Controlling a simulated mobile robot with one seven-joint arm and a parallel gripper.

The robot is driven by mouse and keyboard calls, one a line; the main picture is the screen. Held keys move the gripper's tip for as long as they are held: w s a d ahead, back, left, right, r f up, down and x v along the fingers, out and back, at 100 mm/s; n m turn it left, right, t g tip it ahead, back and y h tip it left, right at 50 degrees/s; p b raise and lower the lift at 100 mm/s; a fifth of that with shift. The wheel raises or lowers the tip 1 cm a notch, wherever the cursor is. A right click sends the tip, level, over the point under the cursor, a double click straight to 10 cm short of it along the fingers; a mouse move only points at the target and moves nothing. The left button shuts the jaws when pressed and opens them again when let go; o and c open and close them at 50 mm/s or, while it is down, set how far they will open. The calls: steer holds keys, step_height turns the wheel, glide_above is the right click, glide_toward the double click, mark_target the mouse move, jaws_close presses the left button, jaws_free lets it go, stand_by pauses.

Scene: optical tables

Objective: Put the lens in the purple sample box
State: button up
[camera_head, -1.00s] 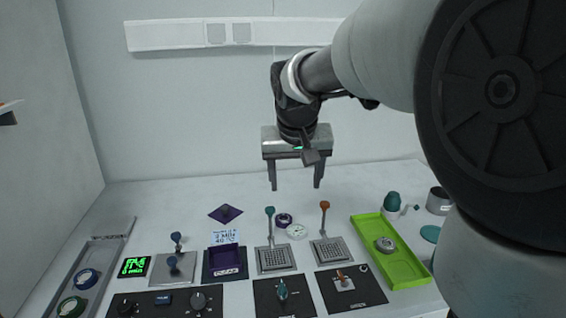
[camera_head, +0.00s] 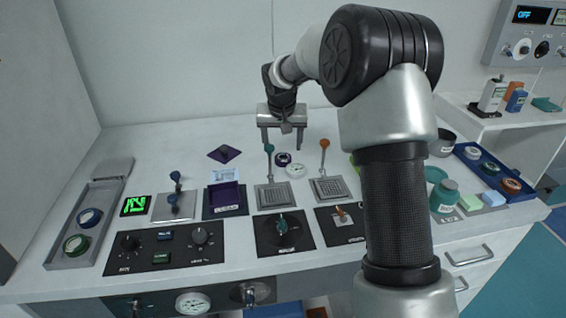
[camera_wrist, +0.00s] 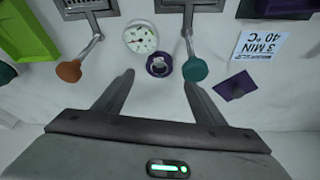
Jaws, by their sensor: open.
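A small round piece with a purple ring (camera_head: 282,159) lies on the table beside a white dial gauge; I cannot tell for sure whether it is the lens. It also shows in the wrist view (camera_wrist: 159,64), between and beyond the fingertips. The purple sample box (camera_head: 229,208) stands at left of centre, open at the top, with no contents visible. A purple diamond-shaped lid (camera_head: 223,153) with a knob lies behind it. My gripper (camera_head: 284,146) is open and empty above the back of the table, short of the ringed piece.
A teal-knobbed lever (camera_head: 269,149) and an orange-knobbed lever (camera_head: 325,144) flank the ringed piece and white gauge (camera_head: 296,170). The wrist view shows a green tray (camera_wrist: 22,38); my arm mostly hides it in the head view. A grey tray (camera_head: 97,214) holds two ringed discs.

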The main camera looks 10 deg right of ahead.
mark_target(283, 157)
steer(key=b+x, duration=0.1)
steer(key=x, duration=0.5)
steer(key=shift+d+f, duration=0.1)
steer(key=shift+f, duration=0.15)
steer(key=shift+r, duration=0.15)
steer(key=c, duration=1.3)
